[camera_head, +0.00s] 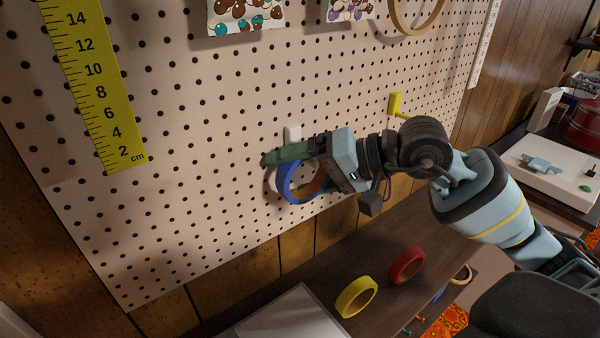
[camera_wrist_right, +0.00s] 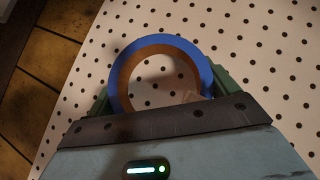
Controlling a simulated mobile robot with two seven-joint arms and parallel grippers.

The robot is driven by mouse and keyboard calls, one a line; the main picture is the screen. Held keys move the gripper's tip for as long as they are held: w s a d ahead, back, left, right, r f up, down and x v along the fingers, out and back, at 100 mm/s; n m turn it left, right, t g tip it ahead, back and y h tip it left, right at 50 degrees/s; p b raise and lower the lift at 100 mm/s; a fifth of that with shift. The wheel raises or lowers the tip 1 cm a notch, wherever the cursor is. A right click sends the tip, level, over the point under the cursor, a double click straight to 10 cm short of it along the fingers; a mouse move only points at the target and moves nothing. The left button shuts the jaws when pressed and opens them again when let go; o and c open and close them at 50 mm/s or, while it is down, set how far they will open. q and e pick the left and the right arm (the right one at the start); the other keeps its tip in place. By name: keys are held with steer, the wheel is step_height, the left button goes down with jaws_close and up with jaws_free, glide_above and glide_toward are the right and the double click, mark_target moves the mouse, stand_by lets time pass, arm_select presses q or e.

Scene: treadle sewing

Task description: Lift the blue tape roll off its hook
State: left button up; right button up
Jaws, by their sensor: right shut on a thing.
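The blue tape roll (camera_head: 284,183) is at the pegboard, just below a white hook (camera_head: 292,134). My right gripper (camera_head: 284,157) is at the top of the roll, its green fingers shut on it. In the right wrist view the blue roll (camera_wrist_right: 119,86) sits between the green fingers (camera_wrist_right: 160,92), with pegboard showing through its brown core. Whether the roll still touches the hook's peg is hidden by the fingers. My left gripper is not in view.
A yellow hook (camera_head: 395,104) is empty on the pegboard (camera_head: 190,200). A yellow tape roll (camera_head: 356,297) and a red tape roll (camera_head: 407,266) stand on the dark shelf (camera_head: 345,255) below. A yellow ruler (camera_head: 92,80) hangs at the left.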

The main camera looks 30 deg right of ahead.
steer(key=shift+r+p, duration=0.35)
steer(key=shift+r, duration=0.65)
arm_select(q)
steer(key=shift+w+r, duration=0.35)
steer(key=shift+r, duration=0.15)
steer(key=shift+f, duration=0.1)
arm_select(e)
steer(key=shift+s+d+f, duration=0.1)
steer(key=shift+s, duration=0.2)
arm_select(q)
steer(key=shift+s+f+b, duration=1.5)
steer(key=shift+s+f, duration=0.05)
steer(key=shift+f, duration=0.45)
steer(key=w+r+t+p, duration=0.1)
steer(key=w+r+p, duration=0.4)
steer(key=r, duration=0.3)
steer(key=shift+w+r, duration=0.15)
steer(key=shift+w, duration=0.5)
arm_select(e)
steer(key=s+d, duration=0.1)
steer(key=s, duration=0.8)
steer(key=shift+s, duration=0.15)
steer(key=shift+d, duration=0.15)
